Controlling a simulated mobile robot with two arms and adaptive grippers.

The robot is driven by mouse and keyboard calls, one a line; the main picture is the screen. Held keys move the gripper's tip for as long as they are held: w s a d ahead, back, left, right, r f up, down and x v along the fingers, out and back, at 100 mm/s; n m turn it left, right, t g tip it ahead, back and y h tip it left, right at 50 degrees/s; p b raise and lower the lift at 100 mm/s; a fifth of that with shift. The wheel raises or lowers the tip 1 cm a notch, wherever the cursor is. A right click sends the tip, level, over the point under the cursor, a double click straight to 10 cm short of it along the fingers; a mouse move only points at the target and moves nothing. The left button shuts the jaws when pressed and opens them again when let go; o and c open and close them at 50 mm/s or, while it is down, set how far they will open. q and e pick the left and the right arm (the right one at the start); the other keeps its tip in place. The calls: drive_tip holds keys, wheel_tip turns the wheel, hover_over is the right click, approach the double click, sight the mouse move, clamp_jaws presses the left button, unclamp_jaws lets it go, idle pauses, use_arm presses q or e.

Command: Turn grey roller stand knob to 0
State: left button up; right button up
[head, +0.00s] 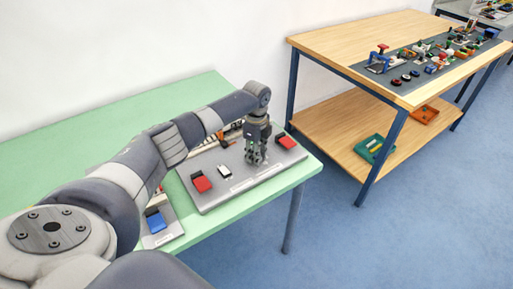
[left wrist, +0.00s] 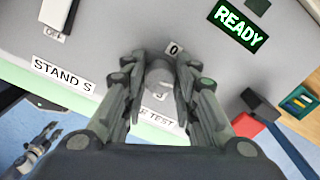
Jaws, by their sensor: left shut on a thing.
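The grey knob (left wrist: 158,76) is on the grey stand panel (head: 215,192), which lies on the green table. My left gripper (head: 256,157) reaches down onto the panel. In the left wrist view its two fingers (left wrist: 159,88) are shut on the knob, one on each side. A "0" label (left wrist: 174,48) sits just beyond the knob, and a small, partly hidden label is on the near side. The knob's pointer cannot be made out. My right gripper (left wrist: 38,140) seems to show small at the lower left of the left wrist view; its opening is unclear.
The panel also carries a red switch (head: 201,182), another red switch (head: 287,141), a white switch (head: 225,172) and a lit green "READY" sign (left wrist: 238,25). A blue switch (head: 155,221) is on a separate panel. A wooden table (head: 330,42) stands right, across open floor.

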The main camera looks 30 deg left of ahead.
use_arm(q)
drive_tip(key=n+p, duration=0.2)
drive_tip(key=n, duration=0.1)
drive_tip(key=shift+d+r+n+p, duration=0.1)
drive_tip(key=shift+r+n+p, duration=0.05)
drive_tip(key=shift+n+p, duration=0.25)
drive_tip(key=n+p, duration=0.2)
drive_tip(key=n, duration=0.2)
drive_tip(key=shift+s+n+p, duration=0.1)
drive_tip(key=shift+n+p, duration=0.2)
drive_tip(key=shift+p, duration=0.1)
drive_tip(key=n+p, duration=0.2)
drive_tip(key=n, duration=0.2)
drive_tip(key=shift+n+p, duration=0.55)
drive_tip(key=shift+n, duration=1.05)
drive_tip(key=o, duration=1)
drive_tip(key=shift+o, duration=0.2)
